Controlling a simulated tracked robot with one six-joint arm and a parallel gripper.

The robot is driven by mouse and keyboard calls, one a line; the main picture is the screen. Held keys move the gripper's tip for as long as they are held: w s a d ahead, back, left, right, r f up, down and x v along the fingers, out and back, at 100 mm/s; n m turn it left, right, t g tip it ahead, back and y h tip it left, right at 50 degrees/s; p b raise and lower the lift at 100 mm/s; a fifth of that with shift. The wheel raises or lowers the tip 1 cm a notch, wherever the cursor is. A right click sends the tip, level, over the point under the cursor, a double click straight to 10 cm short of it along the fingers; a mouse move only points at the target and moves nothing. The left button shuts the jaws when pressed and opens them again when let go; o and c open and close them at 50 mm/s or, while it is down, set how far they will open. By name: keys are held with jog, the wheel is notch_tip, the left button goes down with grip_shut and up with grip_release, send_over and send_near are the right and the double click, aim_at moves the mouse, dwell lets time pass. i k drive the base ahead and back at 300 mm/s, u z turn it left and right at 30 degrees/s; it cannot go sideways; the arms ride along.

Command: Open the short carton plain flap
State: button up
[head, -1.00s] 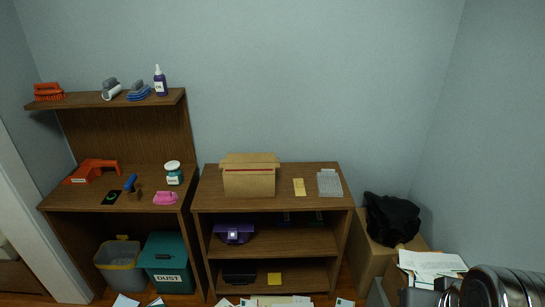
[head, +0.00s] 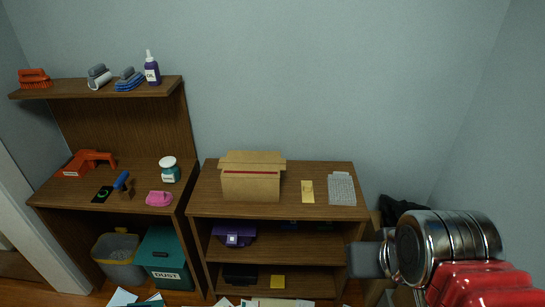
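The cardboard carton (head: 251,187) stands on top of the right wooden shelf unit, near its left end. It is brown, with a red stripe near its upper front edge. A flap (head: 252,157) extends upward and outward at its top. I cannot tell from this view which flap is the short plain one. The end of my arm shows at the lower right, with a dark grey piece (head: 366,259) at its tip, to the right of the carton and well apart from it. My gripper's fingers are not clearly visible.
A yellow pad (head: 307,192) and a light grey slab (head: 342,189) lie right of the carton. The left desk holds a white-lidded jar (head: 169,169) and a pink item (head: 159,199). Bins (head: 164,258) stand below. Papers lie on the floor.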

aim_at(233, 156)
jog(key=u, duration=0.4)
jog(key=i, duration=1.05)
jog(key=u, duration=0.35)
